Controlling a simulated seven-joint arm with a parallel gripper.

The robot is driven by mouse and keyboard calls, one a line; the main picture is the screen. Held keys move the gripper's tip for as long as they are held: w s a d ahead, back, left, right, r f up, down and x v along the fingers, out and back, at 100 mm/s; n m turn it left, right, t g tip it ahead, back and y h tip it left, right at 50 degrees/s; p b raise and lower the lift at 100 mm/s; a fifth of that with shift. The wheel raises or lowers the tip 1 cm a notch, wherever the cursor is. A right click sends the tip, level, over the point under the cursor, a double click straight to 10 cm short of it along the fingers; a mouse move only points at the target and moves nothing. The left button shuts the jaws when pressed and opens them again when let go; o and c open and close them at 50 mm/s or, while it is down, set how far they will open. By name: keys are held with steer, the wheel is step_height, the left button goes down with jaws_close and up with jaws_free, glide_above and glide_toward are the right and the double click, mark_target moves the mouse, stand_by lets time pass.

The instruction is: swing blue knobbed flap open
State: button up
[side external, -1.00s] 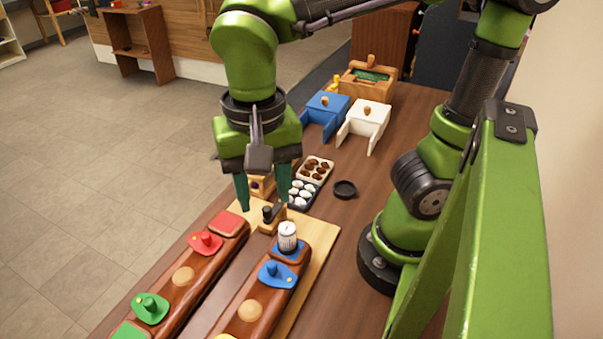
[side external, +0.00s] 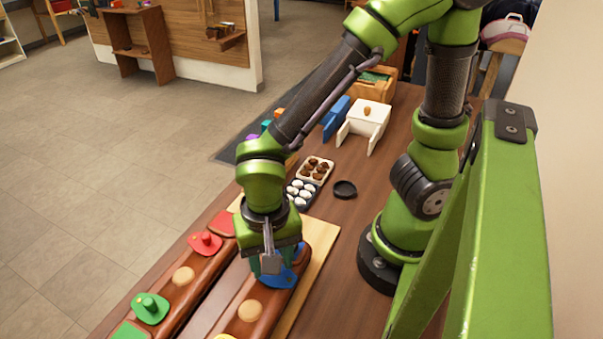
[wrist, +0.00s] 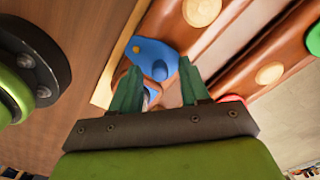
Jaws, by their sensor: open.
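The blue knobbed flap (side external: 279,277) lies on the right-hand wooden saddle bar, mostly hidden behind my gripper in the side view. In the wrist view the blue flap (wrist: 150,57) shows almost whole, with its round knob and a small yellow spot at one end. My gripper (side external: 272,263) is low over the flap. In the wrist view my gripper (wrist: 158,80) has its two green fingers apart, with the knob just ahead of and between the fingertips. I cannot tell whether a finger touches it. Something pale shows between the fingers, partly hidden.
Left of the flap's bar is a second bar with a red knobbed flap (side external: 205,243) and a green knobbed flap (side external: 150,307). Behind stand an egg tray (side external: 300,193), a black dish (side external: 345,189) and a white box (side external: 366,120). Bare table lies to the right.

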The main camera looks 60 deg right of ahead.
jaws_close()
stand_by(0.3)
